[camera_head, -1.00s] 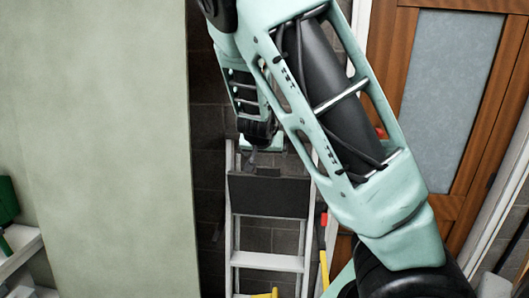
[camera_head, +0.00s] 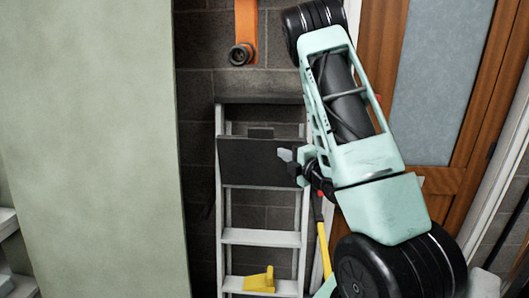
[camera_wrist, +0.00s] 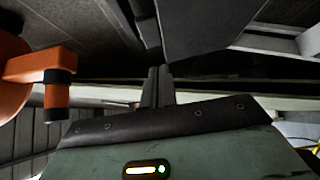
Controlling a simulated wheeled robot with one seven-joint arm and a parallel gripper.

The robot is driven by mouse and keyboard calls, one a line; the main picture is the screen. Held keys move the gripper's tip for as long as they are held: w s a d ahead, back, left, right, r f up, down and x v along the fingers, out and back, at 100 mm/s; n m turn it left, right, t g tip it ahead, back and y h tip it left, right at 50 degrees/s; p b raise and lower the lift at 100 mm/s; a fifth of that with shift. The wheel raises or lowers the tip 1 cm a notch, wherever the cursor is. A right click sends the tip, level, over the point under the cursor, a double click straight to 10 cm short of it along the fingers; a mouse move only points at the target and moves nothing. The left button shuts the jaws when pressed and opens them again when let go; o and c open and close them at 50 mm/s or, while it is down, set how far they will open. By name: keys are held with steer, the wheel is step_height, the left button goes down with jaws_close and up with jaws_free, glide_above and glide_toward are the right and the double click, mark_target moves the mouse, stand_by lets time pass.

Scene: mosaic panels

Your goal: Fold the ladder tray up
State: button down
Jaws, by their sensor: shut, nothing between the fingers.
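A light grey stepladder (camera_head: 262,237) stands against the dark block wall. Its dark flat tray (camera_head: 250,162) spans the rails near the top, below a dark top strip (camera_head: 260,99). The tray's exact tilt is hard to judge. My gripper (camera_head: 287,155) is at the tray's right edge in the head view; whether it touches is unclear. In the wrist view my gripper (camera_wrist: 157,86) has its dark fingers together and empty. A dark panel, apparently the tray (camera_wrist: 205,28), shows just beyond and above the fingertips.
An orange hanging piece (camera_head: 246,22) with a round dark end is on the wall above the ladder. A yellow object (camera_head: 260,280) rests on a lower step. A yellow-handled tool (camera_head: 324,245) leans right of the ladder. A wooden door (camera_head: 445,190) stands right, a pale green panel (camera_head: 90,150) left.

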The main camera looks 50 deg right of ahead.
steer(key=s+a+n+t+y, duration=0.1)
steer(key=p, duration=0.2)
glide_toward(263, 141)
steer(key=w+a+r, duration=0.3)
steer(key=w+a, duration=0.1)
steer(key=w, duration=0.1)
steer(key=shift+w+d+r+p, duration=0.1)
steer(key=shift+w+d+p, duration=0.35)
steer(key=shift+d, duration=0.15)
steer(key=shift+w+d+r+p, duration=0.15)
steer(key=shift+w+d+p, duration=0.25)
steer(key=shift+d, duration=0.2)
steer(key=shift+w+d+f, duration=0.1)
steer(key=shift+w+d, duration=0.2)
steer(key=shift+d, duration=0.1)
